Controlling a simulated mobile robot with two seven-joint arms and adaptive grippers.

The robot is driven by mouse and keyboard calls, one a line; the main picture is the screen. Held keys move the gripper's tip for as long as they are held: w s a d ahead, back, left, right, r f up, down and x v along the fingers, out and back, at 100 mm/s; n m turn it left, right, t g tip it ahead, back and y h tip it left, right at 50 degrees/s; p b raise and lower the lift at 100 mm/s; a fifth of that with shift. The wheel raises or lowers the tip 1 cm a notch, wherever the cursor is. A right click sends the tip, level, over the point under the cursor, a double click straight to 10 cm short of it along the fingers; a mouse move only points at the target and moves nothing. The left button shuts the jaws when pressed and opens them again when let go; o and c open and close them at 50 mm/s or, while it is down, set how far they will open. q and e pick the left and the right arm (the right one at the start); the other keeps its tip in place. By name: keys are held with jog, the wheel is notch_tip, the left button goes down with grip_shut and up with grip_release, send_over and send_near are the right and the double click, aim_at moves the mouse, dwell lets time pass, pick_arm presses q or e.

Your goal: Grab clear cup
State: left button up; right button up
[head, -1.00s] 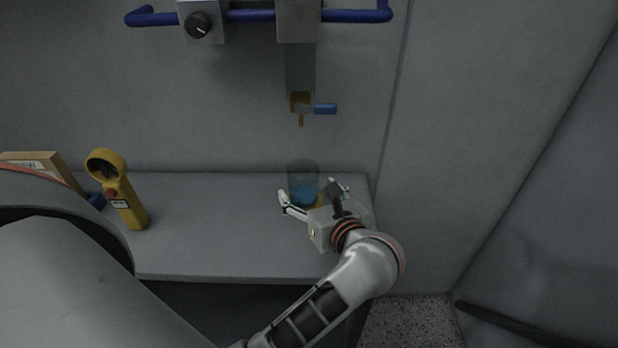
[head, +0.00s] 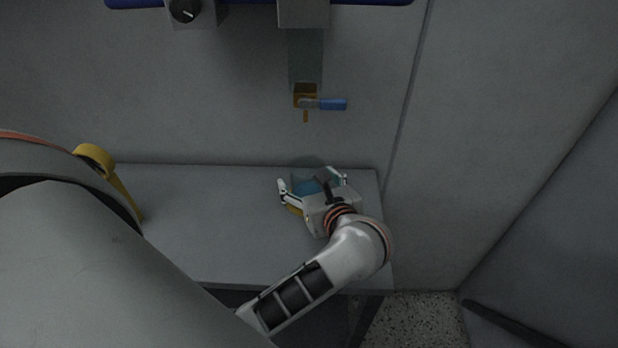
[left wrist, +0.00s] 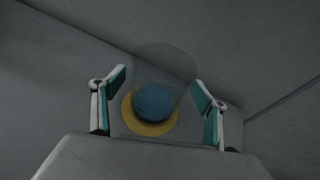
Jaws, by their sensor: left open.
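The clear cup (left wrist: 168,68) stands between the two spread fingers of my left gripper (left wrist: 160,77) in the left wrist view. Its wall is see-through, and blue shows at its bottom. A yellow round piece (left wrist: 148,129) shows around its base. There is a gap between the cup and each finger. In the head view the cup (head: 306,187) is on the grey shelf (head: 200,225), partly hidden by my open left gripper (head: 313,181). My right gripper is not in view.
An orange and blue tap (head: 305,98) hangs on the wall above the cup. A yellow handheld device (head: 97,157) stands at the shelf's left, mostly hidden. A blue rail (head: 240,3) crosses the top. The shelf between device and cup is clear.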

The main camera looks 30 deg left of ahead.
pick_arm(q)
jog(key=shift+w+a+f, duration=0.1)
jog(key=shift+a, duration=0.2)
jog(key=shift+d, duration=0.1)
jog(key=shift+c, duration=1)
jog(key=c, duration=1)
jog(key=shift+c, duration=0.5)
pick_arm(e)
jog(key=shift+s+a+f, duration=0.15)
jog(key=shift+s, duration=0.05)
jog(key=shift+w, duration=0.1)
